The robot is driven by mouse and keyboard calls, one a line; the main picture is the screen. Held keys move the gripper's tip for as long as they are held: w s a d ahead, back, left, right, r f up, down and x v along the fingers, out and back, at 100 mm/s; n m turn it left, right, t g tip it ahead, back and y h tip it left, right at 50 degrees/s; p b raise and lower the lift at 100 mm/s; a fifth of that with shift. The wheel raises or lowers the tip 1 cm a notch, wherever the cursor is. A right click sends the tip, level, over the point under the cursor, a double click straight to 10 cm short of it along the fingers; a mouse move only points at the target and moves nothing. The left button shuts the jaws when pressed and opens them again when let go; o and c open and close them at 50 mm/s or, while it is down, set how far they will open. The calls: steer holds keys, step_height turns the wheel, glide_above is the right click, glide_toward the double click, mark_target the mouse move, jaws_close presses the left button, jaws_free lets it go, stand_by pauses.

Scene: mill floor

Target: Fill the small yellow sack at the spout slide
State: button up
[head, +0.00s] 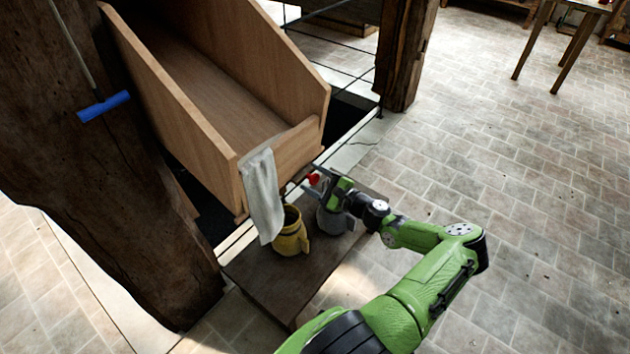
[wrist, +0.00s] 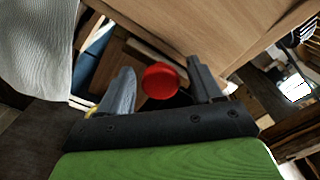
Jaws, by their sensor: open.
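The small yellow sack (head: 289,238) stands upright with its mouth open on a dark board, beside the lower end of a pale cloth sleeve. The sleeve (head: 263,195) hangs from the front edge of the wooden chute (head: 190,115) and also fills the left of the wrist view (wrist: 38,45). A red knob (head: 313,179) sits near the chute's front right corner. My gripper (head: 319,182) is open there. In the wrist view the red knob (wrist: 160,80) appears between its spread fingers; contact cannot be told. What the knob attaches to is hidden.
A grey sack (head: 331,224) stands right of the yellow one, partly behind my gripper. The dark board (head: 262,278) lies beneath both. Open brick floor (head: 540,180) lies right.

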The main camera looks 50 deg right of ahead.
steer(key=shift+c, duration=0.2)
jaws_close()
steer(key=s+p, duration=0.1)
steer(key=s, duration=0.6)
steer(key=shift+s+d, duration=0.2)
steer(key=shift+d, duration=0.05)
steer(key=shift+o, duration=0.2)
jaws_free()
